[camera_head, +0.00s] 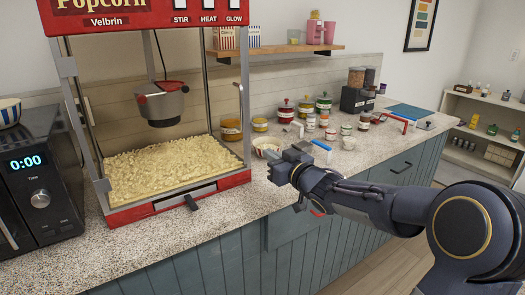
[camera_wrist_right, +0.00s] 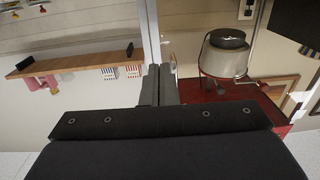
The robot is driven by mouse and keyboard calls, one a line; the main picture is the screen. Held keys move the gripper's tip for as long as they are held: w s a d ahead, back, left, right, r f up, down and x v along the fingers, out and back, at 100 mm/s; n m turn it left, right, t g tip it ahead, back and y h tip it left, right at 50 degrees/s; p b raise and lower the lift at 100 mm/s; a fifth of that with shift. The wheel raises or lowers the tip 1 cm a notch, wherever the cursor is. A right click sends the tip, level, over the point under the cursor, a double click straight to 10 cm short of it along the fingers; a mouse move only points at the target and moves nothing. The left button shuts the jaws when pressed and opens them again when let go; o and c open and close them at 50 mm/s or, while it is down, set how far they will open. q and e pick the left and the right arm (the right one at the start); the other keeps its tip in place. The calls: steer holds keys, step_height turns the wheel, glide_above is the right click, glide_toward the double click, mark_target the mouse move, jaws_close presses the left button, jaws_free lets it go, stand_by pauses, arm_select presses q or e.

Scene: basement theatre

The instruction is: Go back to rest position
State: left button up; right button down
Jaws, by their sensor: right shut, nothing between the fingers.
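My right arm comes in from the right in the head view. Its gripper (camera_head: 284,163) is shut and empty, above the front part of the counter, just right of the popcorn machine (camera_head: 180,203). In the right wrist view the two fingers (camera_wrist_right: 160,84) are together with nothing between them. That view is upside down and shows the machine's kettle (camera_wrist_right: 226,58) at the right and the wall shelf (camera_wrist_right: 75,62) at the left. My left gripper is not in view.
The popcorn machine holds popcorn (camera_head: 165,165). A black microwave (camera_head: 40,190) stands at the left. Behind my gripper are a small bowl (camera_head: 267,146), several jars (camera_head: 306,107) and a black dispenser (camera_head: 357,92). The counter front (camera_head: 150,248) is clear.

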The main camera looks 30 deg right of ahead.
steer(key=s+a+f+m+g+h+p, duration=0.1)
steer(key=s+m+g+h+p, duration=0.15)
steer(key=s, duration=0.45)
steer(key=s+a+f+m+g+h+p, duration=0.1)
steer(key=s+m+g+p, duration=0.15)
steer(key=s, duration=0.55)
steer(key=s+a+f+n+g+y, duration=0.1)
steer(key=s+a+f+g+y, duration=0.1)
steer(key=s+a, duration=0.4)
steer(key=s+a+f+n+g+y+p, duration=0.1)
steer(key=s+a+f+g+y, duration=0.2)
steer(key=s, duration=0.9)
steer(key=a+f+g, duration=0.2)
steer(key=a, duration=0.1)
steer(key=shift+s+a+f+p, duration=0.15)
steer(key=shift+s+a+p, duration=0.15)
steer(key=shift+s+a, duration=0.1)
steer(key=shift+y, duration=0.25)
